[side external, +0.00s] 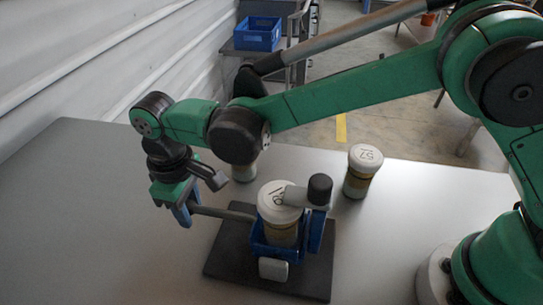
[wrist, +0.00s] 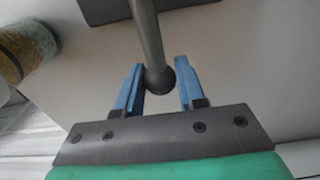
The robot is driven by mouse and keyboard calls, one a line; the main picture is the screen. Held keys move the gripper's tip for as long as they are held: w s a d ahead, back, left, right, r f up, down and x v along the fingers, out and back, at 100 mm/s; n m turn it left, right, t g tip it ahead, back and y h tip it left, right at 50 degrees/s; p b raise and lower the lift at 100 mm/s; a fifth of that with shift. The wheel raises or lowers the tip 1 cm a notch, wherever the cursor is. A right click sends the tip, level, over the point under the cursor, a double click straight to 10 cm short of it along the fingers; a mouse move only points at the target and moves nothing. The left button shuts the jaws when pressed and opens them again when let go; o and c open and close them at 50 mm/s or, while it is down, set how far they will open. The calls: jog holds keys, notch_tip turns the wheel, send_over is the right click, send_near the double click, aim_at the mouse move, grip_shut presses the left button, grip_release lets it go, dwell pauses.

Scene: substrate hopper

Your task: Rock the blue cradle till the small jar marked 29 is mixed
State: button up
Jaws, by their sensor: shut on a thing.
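The blue cradle (side external: 262,246) stands on a dark base plate (side external: 225,262) in the side view. It holds a jar with a white lid (side external: 275,199); its layers look brown and pale, and I cannot read its number for sure. A grey rod handle (side external: 222,213) sticks out of the cradle to the left. My gripper (side external: 184,212) is shut on the handle's end. In the wrist view the handle's round knob (wrist: 158,80) sits between my blue fingers (wrist: 160,88). A grey bar with a black cap (side external: 320,189) reaches over the lid's right side.
Another jar (side external: 243,170) stands behind, partly hidden by my arm. A blue crate (side external: 257,34) sits on a cart in the background. The table's left side is clear.

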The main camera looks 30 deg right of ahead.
aim_at(198, 231)
jog(key=shift+f, duration=2.25)
jog(key=shift+r, duration=2.55)
jog(key=shift+f, duration=2.6)
